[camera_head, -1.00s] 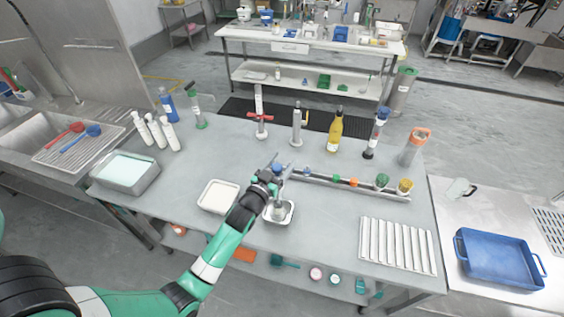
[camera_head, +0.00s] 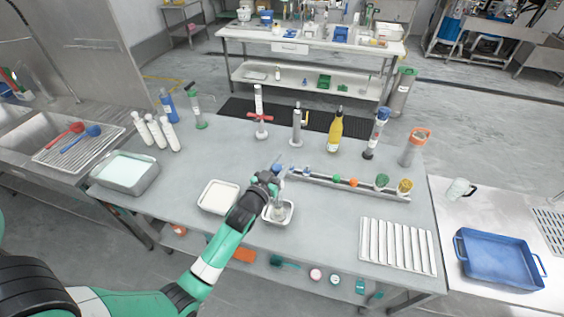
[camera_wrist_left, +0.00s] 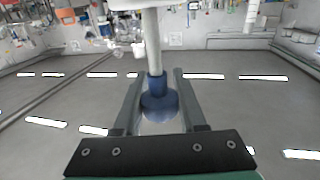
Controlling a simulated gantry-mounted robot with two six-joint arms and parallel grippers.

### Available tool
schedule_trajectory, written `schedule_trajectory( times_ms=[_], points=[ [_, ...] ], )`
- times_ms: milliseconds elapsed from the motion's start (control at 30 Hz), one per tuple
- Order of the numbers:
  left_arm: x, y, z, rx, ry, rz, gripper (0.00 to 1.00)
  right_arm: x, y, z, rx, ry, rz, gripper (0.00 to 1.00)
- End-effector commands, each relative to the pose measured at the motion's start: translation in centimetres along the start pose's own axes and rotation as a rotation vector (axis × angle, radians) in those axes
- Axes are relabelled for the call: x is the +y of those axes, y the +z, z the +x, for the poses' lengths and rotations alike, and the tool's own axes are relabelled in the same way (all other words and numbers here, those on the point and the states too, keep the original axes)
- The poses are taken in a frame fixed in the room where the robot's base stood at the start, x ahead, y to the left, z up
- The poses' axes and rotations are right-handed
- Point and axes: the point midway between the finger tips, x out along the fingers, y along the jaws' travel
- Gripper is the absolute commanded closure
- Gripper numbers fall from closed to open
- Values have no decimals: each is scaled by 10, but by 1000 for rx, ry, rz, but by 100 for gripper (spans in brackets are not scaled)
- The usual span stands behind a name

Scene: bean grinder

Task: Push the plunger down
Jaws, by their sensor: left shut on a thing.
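My left gripper (camera_head: 278,172) is over the small white-rimmed tray (camera_head: 289,213) near the middle of the table. In the left wrist view its two fingers (camera_wrist_left: 157,80) stand on either side of a plunger with a blue flared end (camera_wrist_left: 158,102) and a pale rod (camera_wrist_left: 151,42). The gripper is shut on this plunger. In the head view a bit of blue shows at the gripper, and a grey upright part stands below it in the tray. The gripper and wrist hide much of the plunger there. My right gripper is not in view.
A white-filled tray (camera_head: 218,197) lies left of the gripper. A long rack (camera_head: 330,182) with several coloured items is close on the right. Bottles and a red-handled pump (camera_head: 260,118) stand along the back. A ridged white tray (camera_head: 397,247) lies front right.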

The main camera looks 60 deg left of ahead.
Motion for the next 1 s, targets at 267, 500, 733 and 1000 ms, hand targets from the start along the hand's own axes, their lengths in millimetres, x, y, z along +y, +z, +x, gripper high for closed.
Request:
schedule_trajectory(
  times_ms=[267,500,733,1000],
  points=[
    [0,0,0,0,0,0,100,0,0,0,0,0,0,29],
    [0,0,0,0,0,0,100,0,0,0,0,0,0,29],
    [0,4,0,0,0,0,100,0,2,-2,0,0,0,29],
    [0,47,0,-4,0,-1,100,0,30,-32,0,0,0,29]
  ],
)
